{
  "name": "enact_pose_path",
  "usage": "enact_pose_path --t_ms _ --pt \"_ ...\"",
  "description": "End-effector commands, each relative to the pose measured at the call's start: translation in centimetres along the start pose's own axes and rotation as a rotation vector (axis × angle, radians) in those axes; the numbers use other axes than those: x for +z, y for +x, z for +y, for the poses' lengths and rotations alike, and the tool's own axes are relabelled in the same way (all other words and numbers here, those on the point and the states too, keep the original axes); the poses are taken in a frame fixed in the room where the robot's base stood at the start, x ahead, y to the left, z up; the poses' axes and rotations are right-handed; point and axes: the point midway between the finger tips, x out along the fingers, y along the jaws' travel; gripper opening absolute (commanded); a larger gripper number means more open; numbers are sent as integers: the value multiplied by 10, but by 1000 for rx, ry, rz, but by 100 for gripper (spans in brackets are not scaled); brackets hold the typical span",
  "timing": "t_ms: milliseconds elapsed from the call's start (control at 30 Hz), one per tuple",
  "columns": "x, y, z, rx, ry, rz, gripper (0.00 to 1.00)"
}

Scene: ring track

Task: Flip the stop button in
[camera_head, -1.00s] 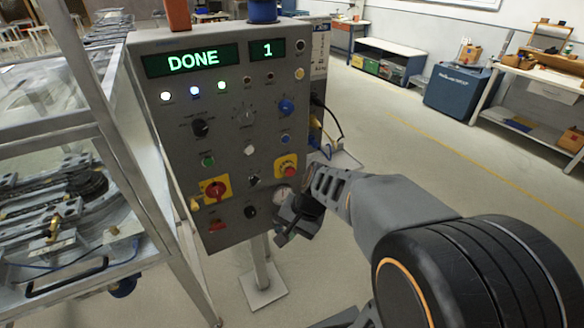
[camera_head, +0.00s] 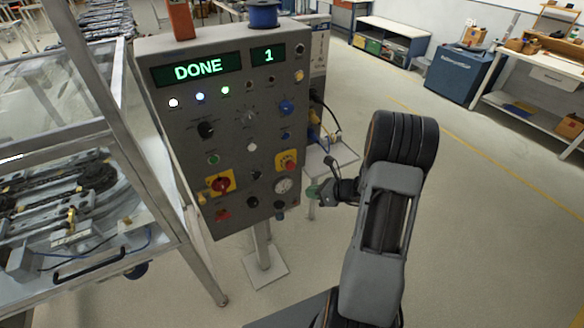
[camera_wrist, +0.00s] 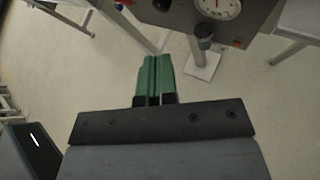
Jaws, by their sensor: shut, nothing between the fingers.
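The grey control panel (camera_head: 240,120) stands upright at centre left, its display reading DONE and 1. A red mushroom button on a yellow plate (camera_head: 287,161) is at its right side, and a plain red button (camera_head: 222,215) is at the lower left. I cannot tell by label which is the stop button. My gripper (camera_head: 314,191) is just right of the panel's lower right corner, apart from both red buttons. In the wrist view, its green fingers (camera_wrist: 153,75) are shut and empty, below the panel's lower edge and gauge (camera_wrist: 218,8).
A red rotary switch on yellow (camera_head: 220,184) and a dial gauge (camera_head: 283,185) sit low on the panel. A glass-walled metal frame (camera_head: 130,150) stands close on the left. A small table (camera_head: 335,155) is behind my gripper. The floor to the right is open.

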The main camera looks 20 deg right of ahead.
Motion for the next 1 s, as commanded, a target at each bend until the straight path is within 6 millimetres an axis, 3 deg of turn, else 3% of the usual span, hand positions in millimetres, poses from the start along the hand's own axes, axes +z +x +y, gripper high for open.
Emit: enact_pose_path --t_ms 267,1000 --pt "4 6 -3 3 -4 2 0" --pt "42 58 -41 3 -4 2 0"
